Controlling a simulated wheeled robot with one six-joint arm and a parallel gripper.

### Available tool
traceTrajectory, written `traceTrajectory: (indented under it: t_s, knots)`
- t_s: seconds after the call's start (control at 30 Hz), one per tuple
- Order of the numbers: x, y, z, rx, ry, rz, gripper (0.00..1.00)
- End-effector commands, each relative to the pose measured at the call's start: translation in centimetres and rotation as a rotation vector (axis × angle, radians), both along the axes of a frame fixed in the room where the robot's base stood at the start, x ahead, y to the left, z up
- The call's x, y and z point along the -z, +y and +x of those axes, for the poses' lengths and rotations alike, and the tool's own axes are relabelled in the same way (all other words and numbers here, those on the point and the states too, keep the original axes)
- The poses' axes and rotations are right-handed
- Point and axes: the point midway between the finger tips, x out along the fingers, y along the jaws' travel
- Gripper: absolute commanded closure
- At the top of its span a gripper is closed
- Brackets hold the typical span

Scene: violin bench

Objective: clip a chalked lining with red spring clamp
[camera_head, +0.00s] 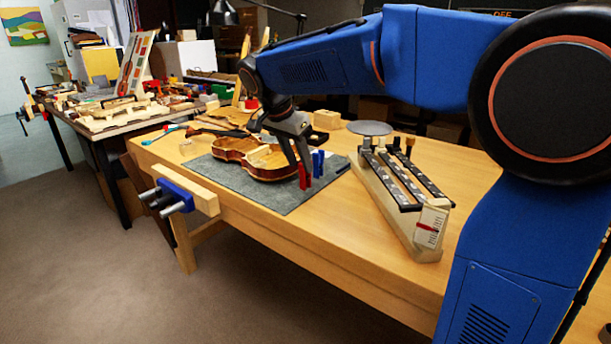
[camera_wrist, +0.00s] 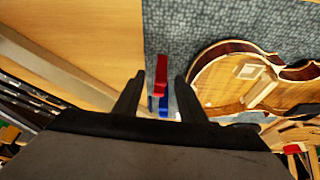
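An open violin body (camera_head: 243,150) lies on the grey mat (camera_head: 290,200); its rim and pale inner wood also show at the right of the wrist view (camera_wrist: 220,85). I cannot make out chalk on any lining. A red clamp (camera_head: 303,178) stands on the mat just right of the violin, in front of blue clamps (camera_head: 318,163). My gripper (camera_head: 299,158) points down over the red clamp. In the wrist view its fingers (camera_wrist: 160,76) are apart, with the red clamp (camera_wrist: 161,68) between them and visible gaps on both sides.
A wooden stand with dark rails (camera_head: 405,190) and a round grey disc (camera_head: 370,128) stand right of the mat. A vise (camera_head: 175,195) juts from the bench's front left. The bench front (camera_head: 330,235) is clear. A second cluttered table (camera_head: 105,118) stands behind left.

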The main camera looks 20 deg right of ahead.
Motion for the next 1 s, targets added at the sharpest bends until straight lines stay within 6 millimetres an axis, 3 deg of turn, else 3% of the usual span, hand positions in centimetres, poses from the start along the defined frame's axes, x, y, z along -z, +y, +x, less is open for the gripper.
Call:
traceTrajectory:
  t_s: [0.33,0.67,0.83,1.0]
  knots:
    - [3.9,-1.5,1.1,0.001,0.002,-0.001,0.62]
    - [4.5,-1.7,1.2,-0.001,0.001,-0.001,0.62]
    - [4.5,-1.7,1.3,-0.001,0.001,-0.001,1.00]
    - [4.4,-1.7,1.2,-0.001,0.000,0.000,1.00]
